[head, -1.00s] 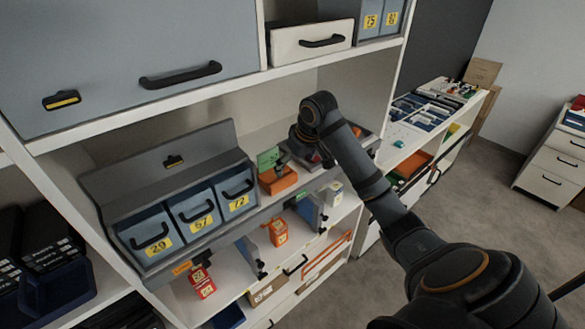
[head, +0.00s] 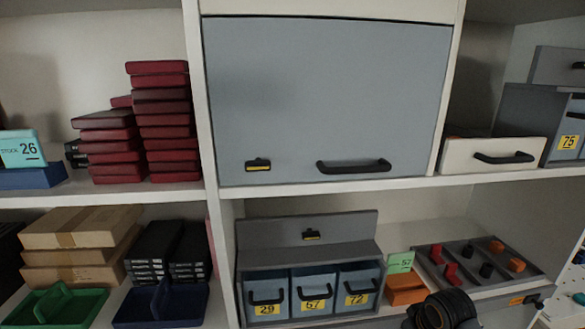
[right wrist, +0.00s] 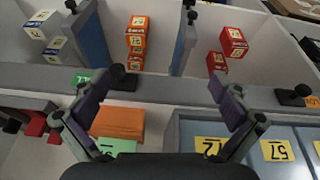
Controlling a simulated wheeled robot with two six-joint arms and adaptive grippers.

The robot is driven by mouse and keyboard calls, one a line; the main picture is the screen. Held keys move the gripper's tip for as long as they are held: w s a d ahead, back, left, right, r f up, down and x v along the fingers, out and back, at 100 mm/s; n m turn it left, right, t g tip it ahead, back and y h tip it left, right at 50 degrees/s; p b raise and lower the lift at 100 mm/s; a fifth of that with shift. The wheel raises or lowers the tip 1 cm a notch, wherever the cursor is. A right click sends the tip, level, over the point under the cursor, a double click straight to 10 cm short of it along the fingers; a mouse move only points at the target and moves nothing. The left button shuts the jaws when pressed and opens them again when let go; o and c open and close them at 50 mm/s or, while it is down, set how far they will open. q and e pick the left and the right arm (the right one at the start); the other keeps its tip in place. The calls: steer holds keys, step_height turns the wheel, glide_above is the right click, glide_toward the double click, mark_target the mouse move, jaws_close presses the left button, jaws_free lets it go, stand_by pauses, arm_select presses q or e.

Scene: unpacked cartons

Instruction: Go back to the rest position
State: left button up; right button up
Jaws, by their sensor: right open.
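My right gripper (right wrist: 162,85) is open in the right wrist view, its two fingers spread wide with nothing between the tips. It is over the shelf front, near an orange block (right wrist: 118,122) with a green card (right wrist: 115,147) and the blue numbered drawers (right wrist: 275,150). In the head view only a dark part of my right arm shows at the bottom edge, in front of the shelf; its gripper is out of that picture. My left gripper is in neither view.
A grey cabinet door (head: 320,95) is above the drawer unit (head: 310,235). A grey tray (head: 455,288) with small pieces is to the right. Dividers (right wrist: 185,45) separate boxes, including red ones (right wrist: 232,42). Dark red boxes (head: 162,120) stack at the left.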

steer(key=s+a+f+m+h, duration=0.1)
steer(key=s+a+f, duration=0.15)
steer(key=s, duration=0.55)
steer(key=s+a+f, duration=0.2)
steer(key=s+f, duration=0.2)
steer(key=s, duration=0.5)
steer(key=s+d+f+g+b, duration=0.15)
steer(key=f+b, duration=0.25)
steer(key=f, duration=1.4)
steer(key=s+d+f+b, duration=0.15)
steer(key=f+b, duration=0.25)
steer(key=f, duration=1.5)
arm_select(q)
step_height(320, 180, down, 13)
steer(key=b, duration=0.5)
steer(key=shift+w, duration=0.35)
arm_select(e)
steer(key=s+f+g, duration=0.1)
steer(key=s+f, duration=1.6)
steer(key=f, duration=0.1)
steer(key=shift+s+d, duration=0.2)
steer(key=shift+s, duration=0.1)
